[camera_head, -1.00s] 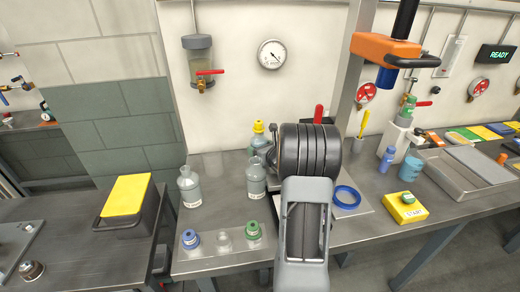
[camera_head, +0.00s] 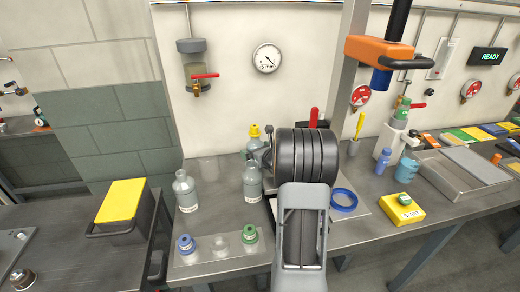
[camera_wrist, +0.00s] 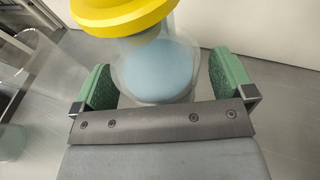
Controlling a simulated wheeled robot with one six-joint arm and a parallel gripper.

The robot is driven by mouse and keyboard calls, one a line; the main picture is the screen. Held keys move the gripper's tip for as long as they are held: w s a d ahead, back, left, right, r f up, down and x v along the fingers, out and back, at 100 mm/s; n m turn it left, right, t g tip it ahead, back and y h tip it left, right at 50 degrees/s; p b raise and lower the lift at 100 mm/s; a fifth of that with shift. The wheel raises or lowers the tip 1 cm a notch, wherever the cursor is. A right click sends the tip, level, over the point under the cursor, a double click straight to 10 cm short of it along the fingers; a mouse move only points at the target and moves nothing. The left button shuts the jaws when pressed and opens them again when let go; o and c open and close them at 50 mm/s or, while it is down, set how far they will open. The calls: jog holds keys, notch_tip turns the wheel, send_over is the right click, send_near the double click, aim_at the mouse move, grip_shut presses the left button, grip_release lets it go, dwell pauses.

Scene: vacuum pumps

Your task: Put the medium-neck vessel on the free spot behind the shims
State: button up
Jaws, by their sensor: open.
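A clear vessel with a blue-grey filling and a yellow top (camera_wrist: 155,70) stands between the pads of my gripper (camera_wrist: 165,88) in the wrist view. My gripper is open, with one green pad on each side of it. In the head view, the yellow top (camera_head: 254,131) shows at the back of the bench, its body partly hidden by a nearer vessel and my arm. Two open-topped vessels, one on the left (camera_head: 186,192) and one in the middle (camera_head: 252,183), stand in front. I cannot tell by neck size which is medium. I cannot identify the shims surely.
A plate at the front bears a blue ring piece (camera_head: 185,243), a clear one (camera_head: 219,246) and a green one (camera_head: 249,234). A blue ring (camera_head: 344,200) and yellow START box (camera_head: 404,210) lie to the right. Flat coloured pieces (camera_head: 458,137) lie at the far right.

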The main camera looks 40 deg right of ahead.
jog(key=s+r, duration=0.1)
jog(key=r, duration=0.1)
jog(key=s+a+r, duration=0.1)
jog(key=s+r, duration=0.1)
jog(key=r, duration=0.1)
jog(key=s+a+r, duration=0.1)
jog(key=r, duration=0.2)
jog(key=shift+s+a+r, duration=0.15)
jog(key=shift+s+r, duration=0.1)
jog(key=shift+s, duration=0.05)
jog(key=s+a+r, duration=0.3)
jog(key=s+a, duration=0.1)
jog(key=s, duration=0.4)
jog(key=shift+r, duration=0.35)
jog(key=shift+c, duration=0.2)
grip_shut()
dwell(0.5)
